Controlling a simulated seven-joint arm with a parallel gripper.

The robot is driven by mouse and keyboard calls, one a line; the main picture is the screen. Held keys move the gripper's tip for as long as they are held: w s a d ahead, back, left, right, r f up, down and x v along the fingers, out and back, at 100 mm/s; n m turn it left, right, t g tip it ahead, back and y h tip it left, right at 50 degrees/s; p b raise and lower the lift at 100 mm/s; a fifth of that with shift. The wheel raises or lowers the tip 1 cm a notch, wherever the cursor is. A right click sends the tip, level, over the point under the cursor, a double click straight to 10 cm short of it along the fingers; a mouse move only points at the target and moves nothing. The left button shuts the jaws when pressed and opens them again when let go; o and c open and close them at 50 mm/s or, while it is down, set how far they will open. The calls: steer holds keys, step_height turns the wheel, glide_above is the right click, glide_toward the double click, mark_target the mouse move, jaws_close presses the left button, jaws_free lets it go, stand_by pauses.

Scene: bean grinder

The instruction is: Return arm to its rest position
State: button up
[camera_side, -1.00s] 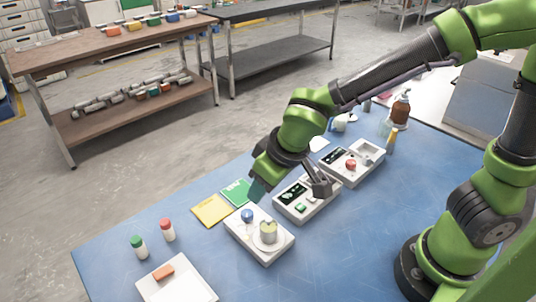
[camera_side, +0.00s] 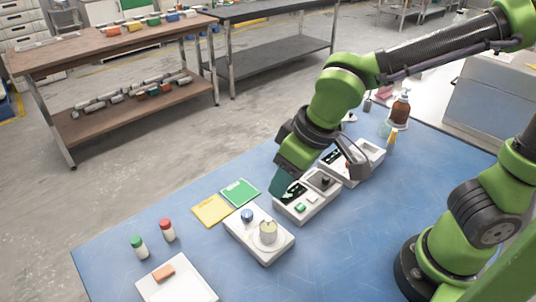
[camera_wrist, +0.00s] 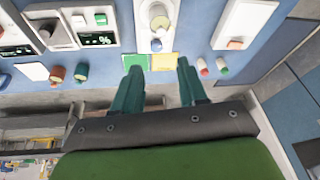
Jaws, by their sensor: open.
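My gripper (camera_side: 281,184) hangs above the blue table in the side view, over the left end of the middle white device (camera_side: 318,200), which has a dark screen and a green button. In the wrist view my gripper (camera_wrist: 159,66) has its two teal fingers spread apart with nothing between them. My arm is bent above the far side of the table. A white device (camera_side: 262,252) with a blue knob and a pale cup (camera_side: 268,228) stands to the left. It also shows in the wrist view (camera_wrist: 142,20).
A third white device (camera_side: 372,152) is partly hidden behind my gripper. A brown pump bottle (camera_side: 400,108) stands at the back right. The front middle of the table is clear.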

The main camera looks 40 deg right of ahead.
steer(key=s+d+r+m+t, duration=0.1)
steer(key=s+d+r+m, duration=0.1)
steer(key=d, duration=0.5)
steer(key=s+d+r+m+t, duration=0.2)
steer(key=d+r+m, duration=0.1)
steer(key=d, duration=0.3)
steer(key=shift+s+d+r+m+t, duration=0.2)
steer(key=shift+d+r+m+t, duration=0.15)
steer(key=shift+m, duration=0.45)
